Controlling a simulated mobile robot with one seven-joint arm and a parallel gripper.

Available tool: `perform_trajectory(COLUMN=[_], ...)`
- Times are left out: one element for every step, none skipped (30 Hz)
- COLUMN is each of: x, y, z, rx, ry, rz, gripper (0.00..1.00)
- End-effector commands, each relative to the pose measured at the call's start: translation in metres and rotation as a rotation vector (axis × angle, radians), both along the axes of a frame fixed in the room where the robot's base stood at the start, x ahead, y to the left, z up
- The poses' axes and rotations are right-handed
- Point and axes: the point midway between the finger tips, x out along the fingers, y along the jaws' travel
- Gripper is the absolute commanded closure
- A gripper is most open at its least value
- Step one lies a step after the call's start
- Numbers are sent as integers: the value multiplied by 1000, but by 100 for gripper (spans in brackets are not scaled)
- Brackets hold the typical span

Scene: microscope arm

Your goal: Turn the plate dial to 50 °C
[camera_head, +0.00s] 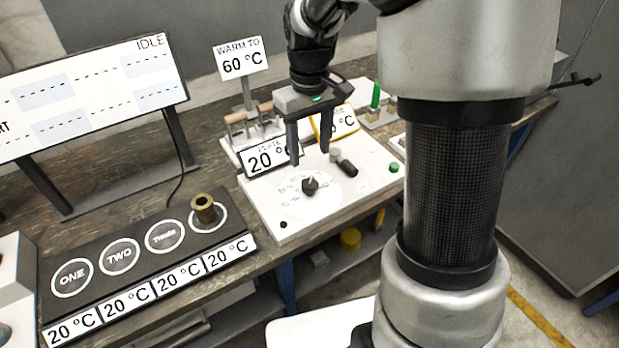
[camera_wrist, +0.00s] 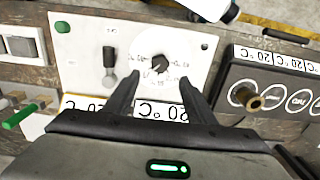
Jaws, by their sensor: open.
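The plate dial is a small dark knob (camera_head: 310,185) on a pale round scale, set in a white panel (camera_head: 268,213). In the wrist view the knob (camera_wrist: 160,63) sits on its ring of numbers, which are too small to read surely. The plate display (camera_head: 268,158) behind it reads 20 °C. My gripper (camera_head: 310,158) is open and empty, pointing down above the panel behind the dial. In the wrist view its fingers (camera_wrist: 155,82) spread to either side below the knob, apart from it.
A dark lever (camera_head: 344,164) and a green button (camera_head: 394,167) are on the panel right of the dial. A sign (camera_head: 240,58) reads "WARM TO 60 °C". A black block (camera_head: 128,262) with several 20 °C displays and a brass cylinder (camera_head: 205,209) stands at left.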

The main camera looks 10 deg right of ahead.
Motion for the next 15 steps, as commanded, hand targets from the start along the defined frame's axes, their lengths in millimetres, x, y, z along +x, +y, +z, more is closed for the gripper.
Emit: perform_trajectory(x=[-2,-1,-1,-1,-2,-1,-1,-1,-1,-1,-1,-1,0,0,0], y=[0,0,0,0,0,0,0,0,0,0,0,0,0,0,0], z=[-14,-21,-29,-36,-42,-50,-56,-61,-68,-72,-76,-81,-84,-86,-89], rx=[0,0,0,1,0,1,1,1,1,0,1,0,1,1,1], ry=[5,5,5,4,5,4,4,3,4,2,3,2,1,1,1], rz=[0,0,0,1,1,1,1,1,1,1,1,1,1,1,1], gripper=[50,50,50,50,50,50,50,50,50,50,50,50,50,50,50])
